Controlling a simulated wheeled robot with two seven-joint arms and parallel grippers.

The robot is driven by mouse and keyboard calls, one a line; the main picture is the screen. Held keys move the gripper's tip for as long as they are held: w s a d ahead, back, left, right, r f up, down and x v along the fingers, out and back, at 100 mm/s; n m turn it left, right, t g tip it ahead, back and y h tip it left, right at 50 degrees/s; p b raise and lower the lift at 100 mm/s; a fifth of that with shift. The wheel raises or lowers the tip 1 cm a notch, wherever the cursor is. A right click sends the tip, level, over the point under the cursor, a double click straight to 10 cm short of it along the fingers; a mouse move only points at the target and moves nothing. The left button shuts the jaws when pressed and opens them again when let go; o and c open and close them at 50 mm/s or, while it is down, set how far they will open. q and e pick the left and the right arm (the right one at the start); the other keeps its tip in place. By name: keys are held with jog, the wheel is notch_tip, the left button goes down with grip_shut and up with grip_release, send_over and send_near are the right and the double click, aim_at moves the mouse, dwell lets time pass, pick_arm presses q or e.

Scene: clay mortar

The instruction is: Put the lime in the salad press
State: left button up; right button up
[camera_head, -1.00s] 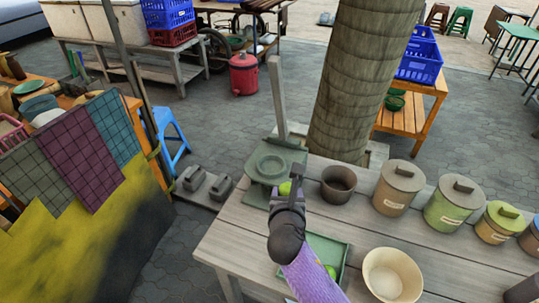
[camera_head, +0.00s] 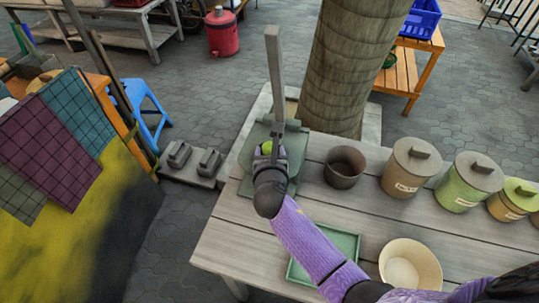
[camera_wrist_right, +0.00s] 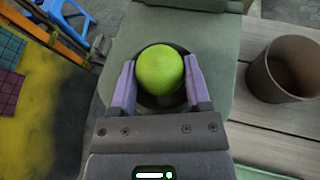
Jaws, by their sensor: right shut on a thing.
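The green lime (camera_head: 266,147) is held between the fingers of my right gripper (camera_head: 269,153), over the salad press. In the right wrist view the lime (camera_wrist_right: 160,70) sits between the two purple fingers of my right gripper (camera_wrist_right: 160,82), above a dark round cup in the press. The grey-green salad press (camera_head: 246,157), with an upright lever, stands at the table's left end. My right gripper and forearm hide part of it. The press plate also shows in the right wrist view (camera_wrist_right: 218,45). I cannot tell whether the lime touches the cup. My left gripper is not in view.
A dark clay pot (camera_head: 344,168) stands just right of the press. Lidded jars (camera_head: 409,170) line the table's back. A cream bowl (camera_head: 410,268) and a green tray (camera_head: 345,240) are nearer, the tray partly under my arm. A tree trunk rises behind the press.

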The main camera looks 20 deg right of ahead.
jog(key=shift+r, duration=0.1)
jog(key=o, duration=1)
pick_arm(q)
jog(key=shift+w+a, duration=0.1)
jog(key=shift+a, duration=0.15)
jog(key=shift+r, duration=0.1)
pick_arm(e)
jog(key=shift+s+r, duration=0.15)
jog(key=shift+r, duration=0.05)
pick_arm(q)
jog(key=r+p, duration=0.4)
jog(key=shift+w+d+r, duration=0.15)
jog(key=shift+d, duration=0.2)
pick_arm(e)
jog(key=v, duration=1.1)
jog(key=shift+s+a, duration=0.15)
jog(key=shift+s, duration=0.15)
